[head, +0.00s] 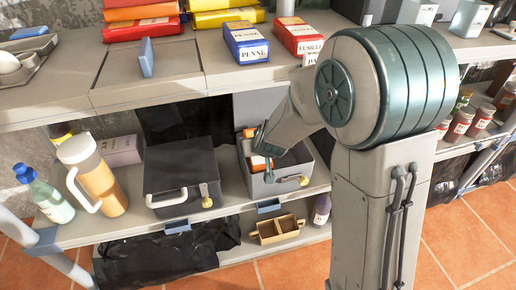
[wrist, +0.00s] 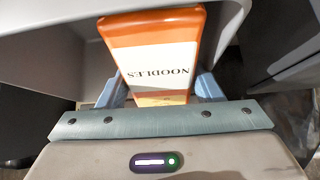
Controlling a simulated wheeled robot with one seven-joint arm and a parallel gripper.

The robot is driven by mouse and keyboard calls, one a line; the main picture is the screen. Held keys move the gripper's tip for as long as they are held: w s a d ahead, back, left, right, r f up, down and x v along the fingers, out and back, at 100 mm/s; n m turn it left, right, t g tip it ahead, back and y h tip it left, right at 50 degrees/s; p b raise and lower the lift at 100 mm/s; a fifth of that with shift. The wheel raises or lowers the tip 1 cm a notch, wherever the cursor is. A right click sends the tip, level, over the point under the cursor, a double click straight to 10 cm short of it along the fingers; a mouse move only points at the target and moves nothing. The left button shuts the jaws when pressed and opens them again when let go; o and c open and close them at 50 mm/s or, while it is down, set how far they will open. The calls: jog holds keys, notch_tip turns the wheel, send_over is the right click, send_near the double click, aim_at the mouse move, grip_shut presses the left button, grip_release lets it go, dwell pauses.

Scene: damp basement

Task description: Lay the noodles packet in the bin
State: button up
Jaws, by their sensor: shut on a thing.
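The orange noodles packet (wrist: 150,50) has a white label reading NOODLES. In the wrist view it sits between the two blue fingers of my gripper (wrist: 158,90), which is shut on it. In the head view my gripper (head: 268,150) reaches down into the open grey bin (head: 285,185) on the middle shelf, and a bit of the orange packet (head: 258,162) shows there, inside the bin's walls. My arm hides part of the bin. Whether the packet touches the bin's floor cannot be told.
A dark lidded box (head: 180,165) stands left of the bin, with a jug (head: 90,175) and a bottle (head: 45,195) further left. The upper shelf (head: 190,85) overhangs at the back, holding penne (head: 246,42) and fusilli (head: 298,36) boxes. A divided wooden caddy (head: 278,230) sits below.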

jog(key=o, duration=1.2)
jog(key=shift+d, duration=0.1)
jog(key=shift+s+a, duration=0.1)
jog(key=shift+a, duration=0.2)
jog(key=shift+d+p+v, duration=0.15)
jog(key=shift+p+v, duration=1.95)
jog(key=shift+v, duration=1.35)
jog(key=shift+d+p+v, duration=0.2)
jog(key=shift+p+v, duration=1.9)
jog(key=shift+v, duration=1.35)
jog(key=shift+r, duration=0.1)
